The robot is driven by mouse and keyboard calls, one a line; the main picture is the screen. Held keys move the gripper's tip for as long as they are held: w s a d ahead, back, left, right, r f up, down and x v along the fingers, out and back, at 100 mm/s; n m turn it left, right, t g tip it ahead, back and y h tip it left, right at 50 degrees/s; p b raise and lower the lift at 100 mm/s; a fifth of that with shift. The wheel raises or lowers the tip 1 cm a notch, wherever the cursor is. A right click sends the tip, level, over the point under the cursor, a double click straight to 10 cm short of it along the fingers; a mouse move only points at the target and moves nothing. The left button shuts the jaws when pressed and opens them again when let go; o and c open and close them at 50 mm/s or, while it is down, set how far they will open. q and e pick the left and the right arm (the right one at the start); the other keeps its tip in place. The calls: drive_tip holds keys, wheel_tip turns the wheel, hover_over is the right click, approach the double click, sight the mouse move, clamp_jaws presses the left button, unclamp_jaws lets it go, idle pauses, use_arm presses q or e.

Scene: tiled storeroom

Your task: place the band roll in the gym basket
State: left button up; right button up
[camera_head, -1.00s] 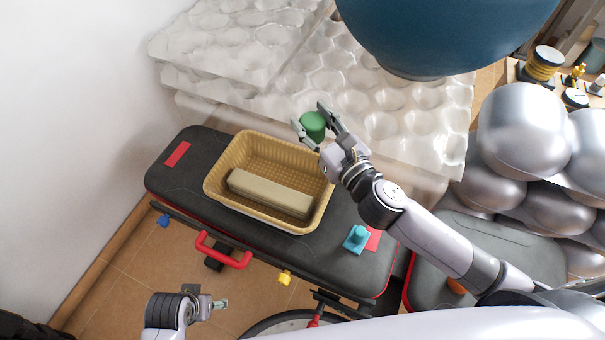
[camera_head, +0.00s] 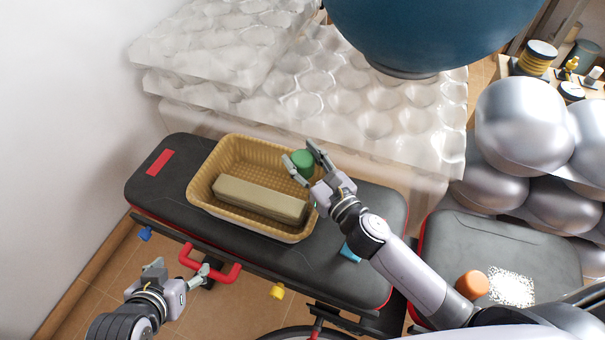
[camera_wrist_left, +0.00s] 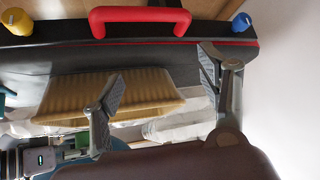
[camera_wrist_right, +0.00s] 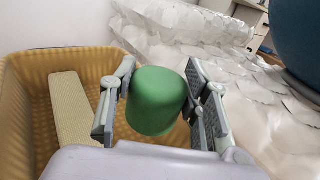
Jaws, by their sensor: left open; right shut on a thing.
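The band roll is a green cylinder (camera_head: 303,163), held between the fingers of my right gripper (camera_head: 305,165). In the right wrist view the green roll (camera_wrist_right: 156,100) fills the space between the fingers. It is at the right rim of the gym basket (camera_head: 200,187), a tan woven tray; I cannot tell its exact height above the rim. The basket also shows in the right wrist view (camera_wrist_right: 20,85). A long beige block (camera_head: 260,199) lies inside the basket. My left gripper (camera_head: 178,272) is open and empty, in front of the bench near its red handle.
The basket stands on a black padded bench (camera_head: 150,195) with a red handle (camera_head: 212,272). A teal object (camera_head: 348,253) is partly hidden by my right arm. Bubble-textured white sheets (camera_head: 215,45) lie behind.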

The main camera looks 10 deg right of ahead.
sight(309, 179)
drive_tip(key=shift+f, duration=0.45)
wheel_tip(309, 179, down, 3)
drive_tip(key=shift+f+b, duration=0.15)
drive_tip(key=shift+b, duration=1)
use_arm(q)
drive_tip(key=w+d+r+t+h, duration=0.1)
drive_tip(key=w+d+r+t, duration=0.2)
drive_tip(key=w+r+t, duration=0.3)
wheel_tip(309, 179, up, 3)
drive_tip(key=shift+w+f+t+h, duration=0.1)
drive_tip(key=shift+w+t+h, duration=0.25)
drive_tip(key=shift+w, duration=0.4)
drive_tip(key=shift+d, duration=0.1)
use_arm(e)
drive_tip(key=shift+f, duration=0.1)
